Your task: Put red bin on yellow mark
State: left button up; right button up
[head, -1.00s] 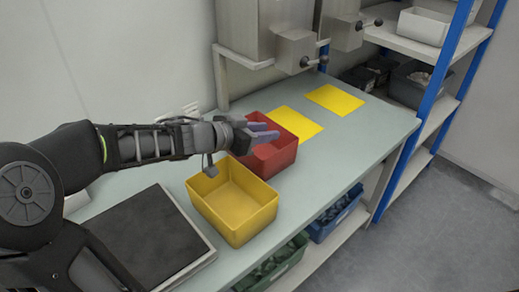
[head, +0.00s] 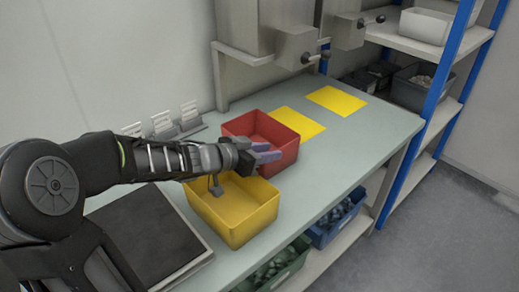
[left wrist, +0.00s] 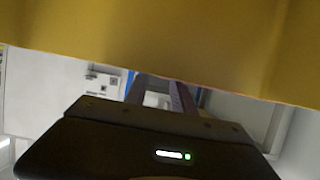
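The red bin (head: 284,154) stands on the bench, touching or very close to the near yellow mark (head: 303,122). A second flat yellow mark (head: 337,100) lies farther back. My left gripper (head: 268,152) reaches in from the left, over the yellow bin, with its purple fingers in front of the red bin's near side. In the left wrist view its two fingers (left wrist: 160,92) are apart with nothing seen between them. The fingertips are hidden there by a yellow wall. Whether the fingers touch the red bin cannot be told. My right gripper is not in view.
The yellow bin (head: 246,227) stands in front of the red bin, under my left wrist. A dark flat plate (head: 150,240) lies at the front left. Grey machines (head: 297,48) hang over the back edge. Bench right of the marks is clear (head: 375,125).

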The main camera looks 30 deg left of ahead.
aim_at(283, 158)
pick_arm(q)
jog(key=b+x, duration=0.2)
jog(key=x, duration=0.4)
jog(key=shift+w+f, duration=0.1)
jog(key=shift+w, duration=0.05)
dwell(0.5)
grip_shut()
jog(key=shift+d, duration=0.1)
dwell(1.2)
